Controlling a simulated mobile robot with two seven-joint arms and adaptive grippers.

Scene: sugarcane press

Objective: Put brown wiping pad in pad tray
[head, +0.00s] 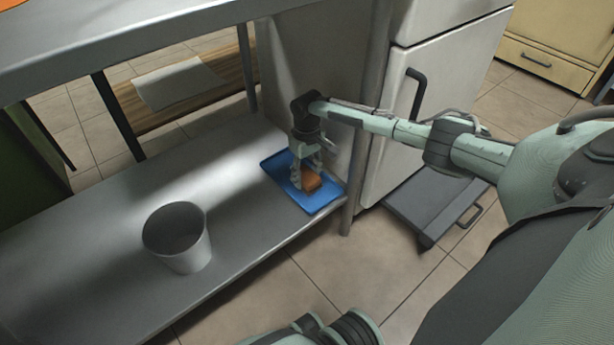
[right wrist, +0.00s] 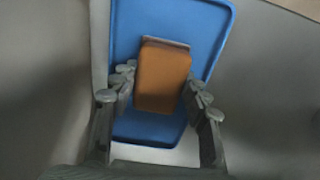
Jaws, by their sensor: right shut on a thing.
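The brown wiping pad (head: 311,181) is at the blue pad tray (head: 314,205), on the lower metal shelf. It also shows in the right wrist view (right wrist: 162,78), over the blue tray (right wrist: 148,128). My right gripper (head: 306,180) reaches down over the tray and is shut on the pad; its fingers (right wrist: 160,92) are on both sides of it. Whether the pad touches the tray floor I cannot tell. My left gripper is not in view.
A grey bucket (head: 200,255) stands on the lower shelf (head: 100,240) to the left. The upper shelf (head: 150,35) overhangs it. A table leg (head: 351,190) and a white cabinet (head: 440,85) stand right of the tray. A dark flat platform (head: 432,205) lies on the floor.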

